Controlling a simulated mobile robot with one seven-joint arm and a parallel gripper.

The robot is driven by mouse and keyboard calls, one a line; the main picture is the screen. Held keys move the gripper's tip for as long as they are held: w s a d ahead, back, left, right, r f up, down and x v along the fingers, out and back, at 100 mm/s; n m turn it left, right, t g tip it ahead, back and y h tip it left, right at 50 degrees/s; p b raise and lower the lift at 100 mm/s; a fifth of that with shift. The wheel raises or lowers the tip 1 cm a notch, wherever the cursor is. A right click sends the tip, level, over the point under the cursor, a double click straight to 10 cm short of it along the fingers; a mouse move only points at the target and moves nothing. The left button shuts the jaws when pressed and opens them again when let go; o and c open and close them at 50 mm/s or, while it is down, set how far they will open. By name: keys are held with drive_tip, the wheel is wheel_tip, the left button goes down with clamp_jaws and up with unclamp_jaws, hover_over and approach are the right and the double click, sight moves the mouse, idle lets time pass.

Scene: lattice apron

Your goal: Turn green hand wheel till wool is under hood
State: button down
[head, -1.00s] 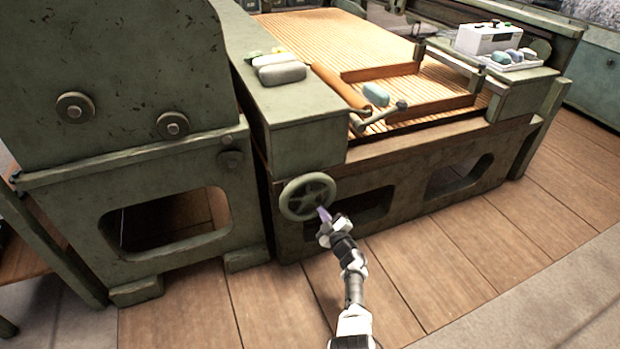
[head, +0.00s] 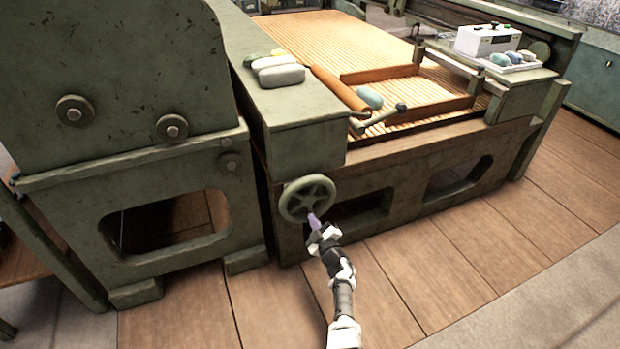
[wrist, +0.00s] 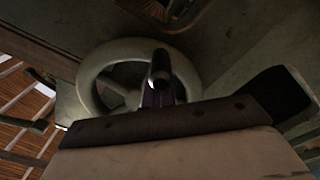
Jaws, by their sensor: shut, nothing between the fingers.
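The green hand wheel (head: 289,197) is on the front of the green machine, below its left ledge. It also shows in the wrist view (wrist: 92,75). My gripper (head: 314,220) is shut at the wheel's lower right rim, with its purplish fingertips at or very near it. Whether they touch cannot be told. In the wrist view my gripper (wrist: 160,70) overlaps the wheel's right part. A pale blue-green wool bundle (head: 369,97) lies on the slatted lattice apron (head: 340,38), beside a brown roller (head: 338,88). I cannot tell which part is the hood.
Grey and pale bundles (head: 278,74) lie on the left ledge. A white box (head: 487,39) and a tray of small bundles (head: 518,66) stand at the right. A lever (head: 380,117) crosses the apron's front. Plank floor (head: 450,255) is free at the front right.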

drive_tip(key=a+f, duration=0.1)
drive_tip(key=s+a+f, duration=0.1)
drive_tip(key=shift+s+a+f+p, duration=0.1)
drive_tip(key=shift+s+a+p, duration=0.1)
drive_tip(key=shift+a+p, duration=0.15)
drive_tip(key=shift+a, duration=0.1)
